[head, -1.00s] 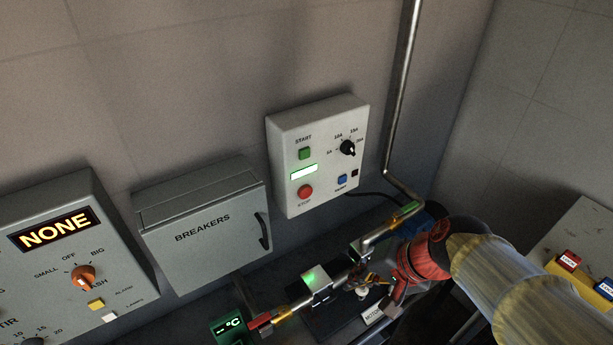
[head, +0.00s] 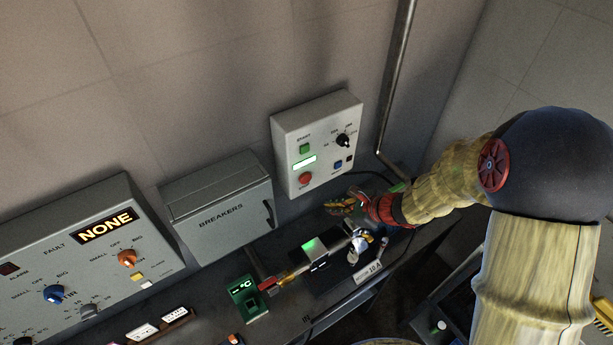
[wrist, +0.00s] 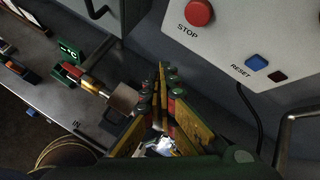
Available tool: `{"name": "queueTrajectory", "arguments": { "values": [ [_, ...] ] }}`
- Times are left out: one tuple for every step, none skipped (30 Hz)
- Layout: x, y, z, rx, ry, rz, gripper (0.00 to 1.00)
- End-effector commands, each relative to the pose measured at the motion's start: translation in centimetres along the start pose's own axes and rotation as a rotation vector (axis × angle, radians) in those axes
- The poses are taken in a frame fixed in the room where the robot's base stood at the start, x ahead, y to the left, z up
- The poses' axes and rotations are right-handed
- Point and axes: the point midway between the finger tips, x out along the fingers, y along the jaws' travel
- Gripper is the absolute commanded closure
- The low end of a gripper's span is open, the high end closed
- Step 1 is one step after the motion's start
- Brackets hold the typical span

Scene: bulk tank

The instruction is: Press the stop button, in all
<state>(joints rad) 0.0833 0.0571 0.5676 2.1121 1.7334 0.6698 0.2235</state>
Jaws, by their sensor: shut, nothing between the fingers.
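The round red stop button (head: 306,179) sits at the lower left of a pale control box (head: 343,112) on the wall. In the wrist view the stop button (wrist: 199,12) is at the top edge, with STOP printed below it. My gripper (head: 334,207) is below the box, in front of the wall and apart from the button. In the wrist view my gripper (wrist: 160,72) is shut and empty, its fingertips below and left of the button.
The same box holds a green start button (head: 305,149), a black dial (head: 343,140) and a blue reset button (head: 337,165). A grey breakers box (head: 220,205) stands left. Pipework with a green display (head: 243,290) lies below. A vertical pipe (head: 397,75) runs right of the box.

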Motion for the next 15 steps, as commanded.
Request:
{"name": "queueTrajectory", "arguments": {
  "values": [
    [0.0,0.0,0.0,-0.001,0.000,0.000,1.00],
    [0.0,0.0,0.0,-0.001,0.000,0.000,1.00],
    [0.0,0.0,0.0,-0.002,0.000,0.000,1.00],
    [0.0,0.0,0.0,-0.002,0.000,0.000,1.00],
    [0.0,0.0,0.0,-0.002,0.000,0.000,1.00],
    [0.1,-0.1,0.1,-0.003,0.000,0.000,1.00],
    [0.1,-0.1,0.1,-0.003,0.000,0.001,1.00],
    [0.2,-0.2,0.2,-0.003,0.000,0.001,1.00],
    [0.4,-0.3,0.3,-0.003,0.000,0.001,1.00],
    [0.5,-0.4,0.5,-0.003,0.000,0.001,1.00],
    [0.7,-0.5,0.6,-0.003,0.000,0.001,1.00],
    [1.0,-0.8,0.8,-0.004,0.000,0.001,1.00],
    [1.2,-0.9,1.0,-0.004,0.000,0.001,1.00],
    [1.5,-1.1,1.2,-0.005,0.000,0.002,1.00],
    [1.9,-1.4,1.5,-0.006,0.000,0.002,1.00]
  ]
}}
